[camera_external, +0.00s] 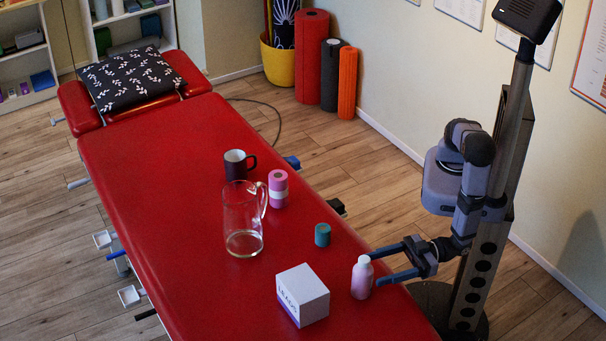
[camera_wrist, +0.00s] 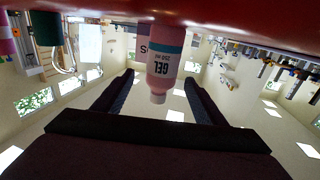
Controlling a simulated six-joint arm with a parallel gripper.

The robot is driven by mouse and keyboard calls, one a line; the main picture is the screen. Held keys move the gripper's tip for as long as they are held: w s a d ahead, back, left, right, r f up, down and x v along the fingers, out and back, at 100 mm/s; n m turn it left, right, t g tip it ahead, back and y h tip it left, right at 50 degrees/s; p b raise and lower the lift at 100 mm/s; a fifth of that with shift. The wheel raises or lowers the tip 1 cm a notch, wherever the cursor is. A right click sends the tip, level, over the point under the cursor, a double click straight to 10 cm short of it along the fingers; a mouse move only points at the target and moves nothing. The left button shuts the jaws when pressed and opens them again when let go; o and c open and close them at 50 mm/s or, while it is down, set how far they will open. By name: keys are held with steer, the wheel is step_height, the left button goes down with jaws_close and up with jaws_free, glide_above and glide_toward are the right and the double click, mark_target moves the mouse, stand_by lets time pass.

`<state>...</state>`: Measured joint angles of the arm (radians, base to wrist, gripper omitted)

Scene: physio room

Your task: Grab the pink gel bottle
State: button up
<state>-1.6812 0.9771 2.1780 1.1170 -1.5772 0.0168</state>
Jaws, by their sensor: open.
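The pink gel bottle (camera_external: 362,278) with a white cap stands upright near the right edge of the red treatment table. My gripper (camera_external: 376,268) is open, its two blue-grey fingers reaching left toward the bottle at table height.
A white box (camera_external: 303,295) stands left of the bottle on the red table (camera_external: 190,240). A teal roll (camera_external: 322,235), a glass jug (camera_external: 243,220), a pink and white roll stack (camera_external: 278,188) and a dark mug (camera_external: 238,165) stand farther back. Bare table lies in front.

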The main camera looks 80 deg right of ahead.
mark_target(363, 273)
steer(key=shift+p+x, duration=0.65)
steer(key=shift+x, duration=2.05)
steer(key=shift+s+a, duration=0.1)
steer(key=shift+s, duration=0.05)
steer(key=c, duration=1.4)
